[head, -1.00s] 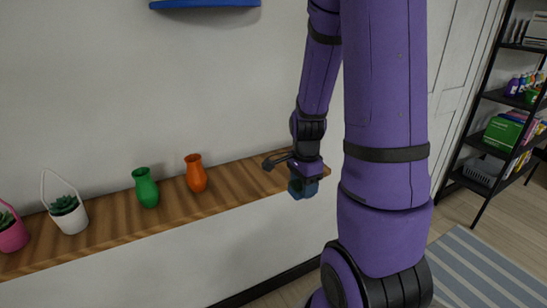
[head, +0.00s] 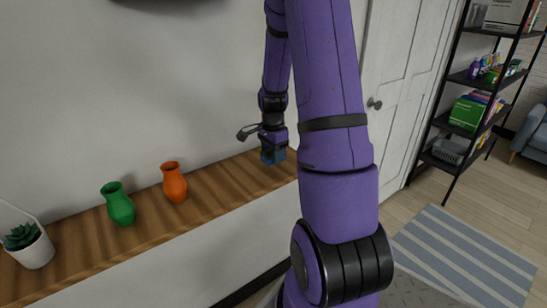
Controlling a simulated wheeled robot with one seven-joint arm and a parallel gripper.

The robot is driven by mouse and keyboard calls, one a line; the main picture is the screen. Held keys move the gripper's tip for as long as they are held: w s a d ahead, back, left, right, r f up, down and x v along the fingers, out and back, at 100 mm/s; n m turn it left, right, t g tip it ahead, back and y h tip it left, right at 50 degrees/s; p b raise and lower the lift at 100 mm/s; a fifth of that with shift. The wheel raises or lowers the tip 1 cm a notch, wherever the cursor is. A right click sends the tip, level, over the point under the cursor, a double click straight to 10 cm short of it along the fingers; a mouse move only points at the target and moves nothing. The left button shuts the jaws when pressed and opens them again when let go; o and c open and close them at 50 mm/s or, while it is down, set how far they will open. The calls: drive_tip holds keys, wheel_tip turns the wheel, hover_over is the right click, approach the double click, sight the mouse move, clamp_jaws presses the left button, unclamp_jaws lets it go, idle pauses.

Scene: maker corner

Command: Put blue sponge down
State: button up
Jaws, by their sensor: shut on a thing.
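My gripper (head: 272,150) is shut on the blue sponge (head: 272,156), which shows as a small dark blue block at its lower end. The sponge is over the right part of the wooden shelf (head: 225,195), close to its front edge. I cannot tell whether it touches the shelf or is held above it. My own fingers and wrist hide part of it.
An orange vase (head: 174,184) and a green vase (head: 118,205) stand on the shelf left of my gripper. The shelf between orange vase and gripper is bare. A black rack (head: 463,135) stands at the right.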

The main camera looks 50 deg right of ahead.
drive_tip(key=d, duration=0.1)
drive_tip(key=w+d, duration=0.2)
drive_tip(key=shift+w+d+f, duration=0.1)
drive_tip(key=shift+w+f, duration=0.05)
drive_tip(key=shift+f, duration=1.75)
drive_tip(key=shift+f, duration=0.15)
drive_tip(key=o, duration=1)
drive_tip(key=shift+c, duration=0.2)
